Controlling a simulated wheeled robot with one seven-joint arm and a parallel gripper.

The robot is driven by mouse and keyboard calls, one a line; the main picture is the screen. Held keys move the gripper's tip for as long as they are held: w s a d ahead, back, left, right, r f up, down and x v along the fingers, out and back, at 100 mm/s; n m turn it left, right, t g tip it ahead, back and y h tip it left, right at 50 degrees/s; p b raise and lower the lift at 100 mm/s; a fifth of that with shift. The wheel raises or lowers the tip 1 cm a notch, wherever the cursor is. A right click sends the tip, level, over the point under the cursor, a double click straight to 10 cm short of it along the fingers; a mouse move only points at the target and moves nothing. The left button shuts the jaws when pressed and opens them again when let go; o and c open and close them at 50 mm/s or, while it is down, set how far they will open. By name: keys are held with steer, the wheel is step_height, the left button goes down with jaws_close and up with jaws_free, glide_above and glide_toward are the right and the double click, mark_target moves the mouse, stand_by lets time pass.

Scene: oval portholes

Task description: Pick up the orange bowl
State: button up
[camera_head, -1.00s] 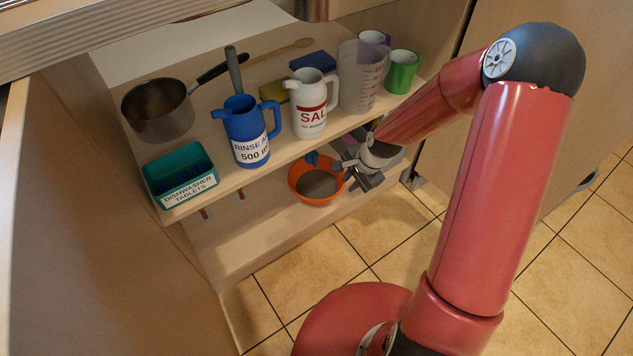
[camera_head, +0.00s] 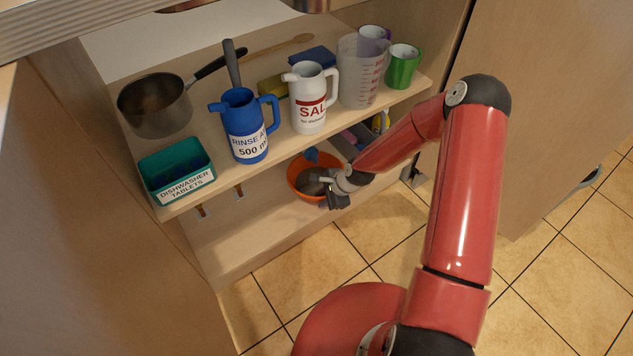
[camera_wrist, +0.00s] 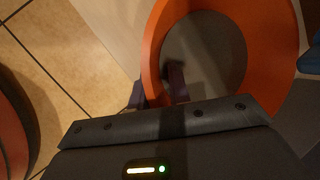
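The orange bowl (camera_head: 297,180) sits on the lower shelf below the blue and white jugs; its inside bottom is grey. My gripper (camera_head: 334,190) is at the bowl's near right side, partly covering it in the head view. In the wrist view the bowl (camera_wrist: 280,50) fills the upper middle and right. My gripper (camera_wrist: 157,90) straddles the bowl's wall there, one dark finger outside and the other inside. The fingers look spread apart; whether they touch the wall is not clear.
The upper shelf (camera_head: 205,185) overhangs the bowl and carries a pot (camera_head: 155,110), a green tray (camera_head: 176,170), a blue jug (camera_head: 243,125) and a white jug (camera_head: 308,95). Blue (camera_head: 311,154) shows behind the bowl. The lower shelf is clear to the left.

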steer(key=shift+a+f, duration=0.1)
steer(key=shift+f, duration=0.15)
jaws_close()
steer(key=shift+r, duration=0.15)
